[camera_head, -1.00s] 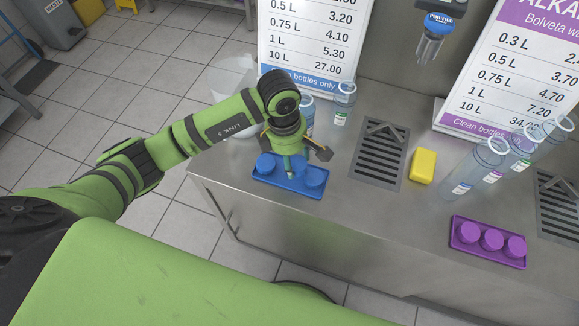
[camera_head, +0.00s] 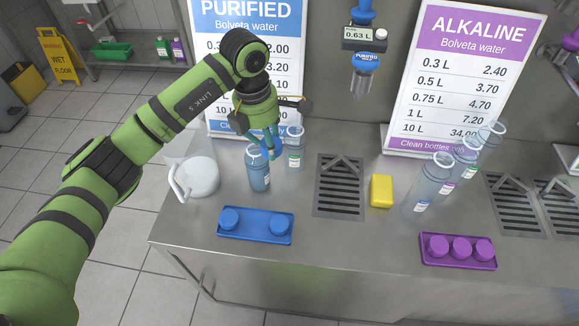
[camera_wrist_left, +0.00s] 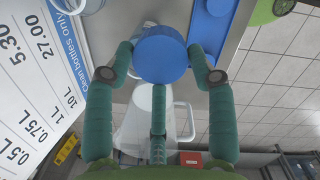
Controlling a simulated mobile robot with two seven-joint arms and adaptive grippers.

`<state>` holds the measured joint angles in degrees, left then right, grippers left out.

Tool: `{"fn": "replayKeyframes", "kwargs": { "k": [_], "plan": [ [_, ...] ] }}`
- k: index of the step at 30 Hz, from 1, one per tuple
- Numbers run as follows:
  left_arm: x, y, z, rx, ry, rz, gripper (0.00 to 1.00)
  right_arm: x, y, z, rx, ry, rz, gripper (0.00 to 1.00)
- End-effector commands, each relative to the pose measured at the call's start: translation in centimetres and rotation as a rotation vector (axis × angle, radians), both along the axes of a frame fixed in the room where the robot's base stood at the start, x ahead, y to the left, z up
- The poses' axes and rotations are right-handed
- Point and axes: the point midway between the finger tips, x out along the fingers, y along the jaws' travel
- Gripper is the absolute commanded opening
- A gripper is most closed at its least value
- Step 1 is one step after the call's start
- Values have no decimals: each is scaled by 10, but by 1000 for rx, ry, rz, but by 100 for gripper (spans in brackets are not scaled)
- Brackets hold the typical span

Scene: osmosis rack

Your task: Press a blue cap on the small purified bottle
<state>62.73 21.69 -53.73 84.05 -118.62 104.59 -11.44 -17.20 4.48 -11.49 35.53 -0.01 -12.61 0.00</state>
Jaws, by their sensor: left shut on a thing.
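My left gripper (camera_head: 270,147) is shut on a blue cap (camera_wrist_left: 161,56). In the head view the cap (camera_head: 271,150) shows between the fingers, close to the tops of two clear bottles. The front bottle (camera_head: 259,175) stands upright, looks bluish as if holding water, and its mouth is open. The blue tray (camera_head: 256,236) in front holds two blue caps (camera_head: 229,219) (camera_head: 278,222). My right gripper is not in view.
A white jug (camera_head: 199,176) stands left of the bottles. A drain grate (camera_head: 338,190), yellow sponge (camera_head: 381,191), several clear bottles (camera_head: 420,195) and a purple tray (camera_head: 458,262) of purple caps are to the right. The purified price board (camera_head: 285,75) stands behind the gripper.

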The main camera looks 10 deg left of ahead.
Motion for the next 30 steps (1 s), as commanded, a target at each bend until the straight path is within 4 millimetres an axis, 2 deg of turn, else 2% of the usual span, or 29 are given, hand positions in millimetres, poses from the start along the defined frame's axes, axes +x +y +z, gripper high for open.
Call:
{"fn": "replayKeyframes", "kwargs": {
  "k": [1, 3, 6, 10, 17, 30],
  "plan": [
    [10, 14, 17, -1, -3, 47, 46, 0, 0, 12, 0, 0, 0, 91],
    [18, 27, 27, -4, -3, 97, 46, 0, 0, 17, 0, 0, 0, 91],
    [26, 39, 37, -9, -5, 145, 46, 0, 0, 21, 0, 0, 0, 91],
    [31, 47, 40, -13, -7, 172, 46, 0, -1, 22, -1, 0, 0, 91],
    [31, 47, 28, -14, -6, 174, 46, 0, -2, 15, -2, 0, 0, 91],
    [31, 47, -10, -12, -7, 172, 46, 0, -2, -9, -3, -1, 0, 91]
  ]
}}
